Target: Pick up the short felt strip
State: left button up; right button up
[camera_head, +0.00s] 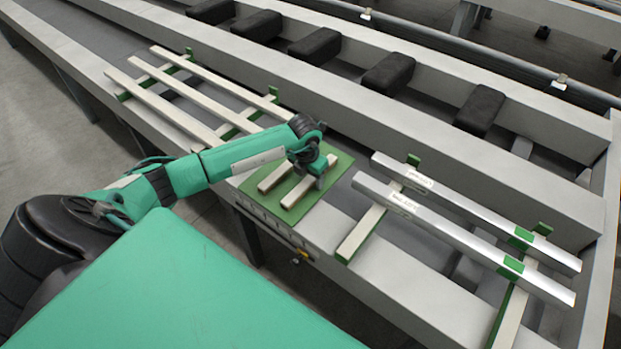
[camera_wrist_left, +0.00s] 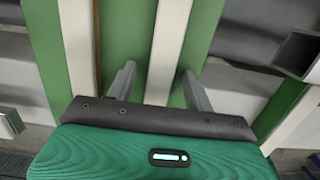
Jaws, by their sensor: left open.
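Two pale strips lie side by side on a green mat (camera_head: 240,181) in the head view, the left strip (camera_head: 274,178) and the right strip (camera_head: 296,195). My left arm partly covers both, so I cannot tell which is shorter. My left gripper (camera_head: 318,178) points down over the right strip. In the left wrist view, the open fingers of my left gripper (camera_wrist_left: 158,85) stand on either side of the right strip (camera_wrist_left: 168,45), with no visible contact. The left strip (camera_wrist_left: 76,45) lies outside the left finger. My right gripper is out of view.
Two metal square tubes (camera_head: 450,232) lie on green-ended cross strips at the right. Long pale rails (camera_head: 185,95) rest on green-ended bars at the upper left. Dark blocks (camera_head: 389,73) sit in a row along the back. A raised rail (camera_head: 420,148) runs behind the mat.

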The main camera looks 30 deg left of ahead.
pick_arm(q)
jog(key=c, duration=1)
jog(key=shift+c, duration=0.6)
jog(key=shift+r, duration=0.1)
